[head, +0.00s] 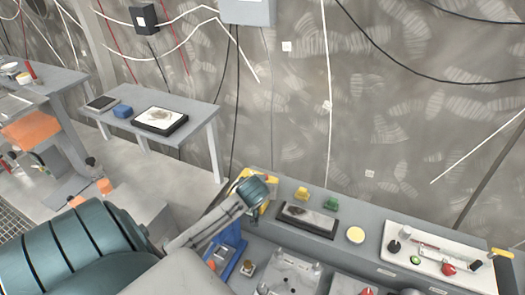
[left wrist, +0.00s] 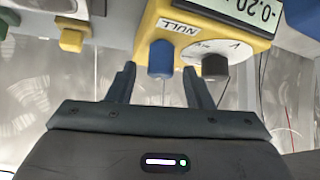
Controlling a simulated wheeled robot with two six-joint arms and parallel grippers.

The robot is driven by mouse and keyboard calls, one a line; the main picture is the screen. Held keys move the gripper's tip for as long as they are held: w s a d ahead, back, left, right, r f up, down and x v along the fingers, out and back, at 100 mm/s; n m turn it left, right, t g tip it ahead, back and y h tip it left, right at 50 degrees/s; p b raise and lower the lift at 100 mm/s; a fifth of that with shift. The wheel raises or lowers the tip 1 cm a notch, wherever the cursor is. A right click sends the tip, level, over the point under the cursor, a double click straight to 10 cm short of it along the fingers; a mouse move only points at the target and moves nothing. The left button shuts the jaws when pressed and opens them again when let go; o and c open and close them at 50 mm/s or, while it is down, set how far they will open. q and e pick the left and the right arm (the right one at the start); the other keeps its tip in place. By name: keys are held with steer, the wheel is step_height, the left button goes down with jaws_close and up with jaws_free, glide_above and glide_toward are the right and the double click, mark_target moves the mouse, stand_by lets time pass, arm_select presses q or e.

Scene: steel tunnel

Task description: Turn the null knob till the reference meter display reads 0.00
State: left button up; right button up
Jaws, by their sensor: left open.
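The yellow reference meter (left wrist: 237,24) hangs at the top of the left wrist view. Its display (left wrist: 270,14) is cut off by the frame edge; the visible digits look like -0.20. The blue null knob (left wrist: 161,59), beside the NULL label, sticks out from the meter. My left gripper (left wrist: 161,78) is open, with one finger on each side of the blue knob; I cannot tell whether they touch it. In the head view, the meter (head: 244,175) is largely hidden behind my left wrist. My right gripper is not in view.
A dark selector knob (left wrist: 214,67) sits close beside my left gripper's right finger. A side table (head: 205,108) stands behind at left.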

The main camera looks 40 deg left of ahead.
arm_select(q)
steer(key=shift+w+a+f, duration=0.2)
steer(key=shift+w+f, duration=0.15)
steer(key=shift+f, duration=0.2)
steer(key=shift+c, duration=0.3)
steer(key=c, duration=0.9)
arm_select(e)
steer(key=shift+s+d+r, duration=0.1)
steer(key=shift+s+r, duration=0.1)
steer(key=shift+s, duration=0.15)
arm_select(q)
steer(key=shift+a+m+h, duration=0.1)
steer(key=shift+m+h, duration=0.2)
